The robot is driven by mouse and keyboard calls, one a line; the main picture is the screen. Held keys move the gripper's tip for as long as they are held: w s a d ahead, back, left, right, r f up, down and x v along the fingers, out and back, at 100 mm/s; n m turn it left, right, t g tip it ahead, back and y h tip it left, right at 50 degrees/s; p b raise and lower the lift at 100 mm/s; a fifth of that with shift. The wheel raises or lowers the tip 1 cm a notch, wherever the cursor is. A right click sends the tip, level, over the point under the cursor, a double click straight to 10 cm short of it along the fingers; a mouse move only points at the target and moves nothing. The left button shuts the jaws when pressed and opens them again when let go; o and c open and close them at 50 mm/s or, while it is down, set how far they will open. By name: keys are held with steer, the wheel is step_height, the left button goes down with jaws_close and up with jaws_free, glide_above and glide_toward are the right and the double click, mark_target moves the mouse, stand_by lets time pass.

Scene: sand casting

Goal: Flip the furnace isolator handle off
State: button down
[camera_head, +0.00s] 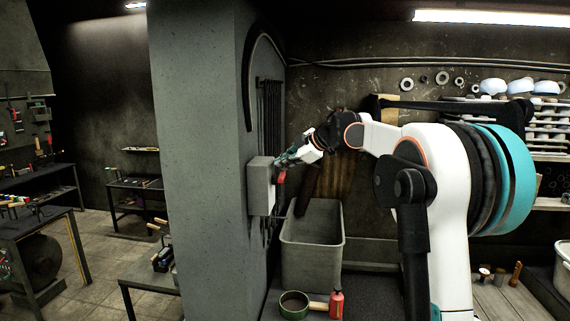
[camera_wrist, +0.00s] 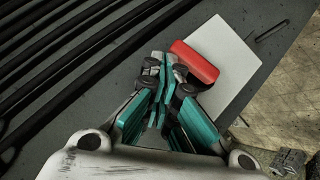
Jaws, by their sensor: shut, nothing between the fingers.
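The isolator is a pale grey box (camera_head: 260,190) on the side of the grey pillar, and its light face shows in the wrist view (camera_wrist: 228,72). Its red handle (camera_head: 281,176) sticks out on the box's right side. In the wrist view the red handle (camera_wrist: 196,62) lies just right of the fingertips. My gripper (camera_head: 284,160) is at the upper part of the box, close to the handle. Its teal fingers (camera_wrist: 166,66) are shut together with nothing between them. I cannot tell whether they touch the handle.
The grey pillar (camera_head: 196,150) stands left of my arm, with dark cables (camera_head: 270,105) running down beside the box. A grey bin (camera_head: 312,250) stands below my gripper. A green pan (camera_head: 293,305) and a red bottle (camera_head: 336,303) are in front of it.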

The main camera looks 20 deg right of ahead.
stand_by(0.3)
steer(key=s+d+r, duration=0.2)
steer(key=r, duration=0.3)
steer(key=s+d+r, duration=0.3)
steer(key=r, duration=0.2)
steer(key=shift+s+r, duration=0.25)
steer(key=shift+r, duration=0.15)
steer(key=shift+a, duration=0.1)
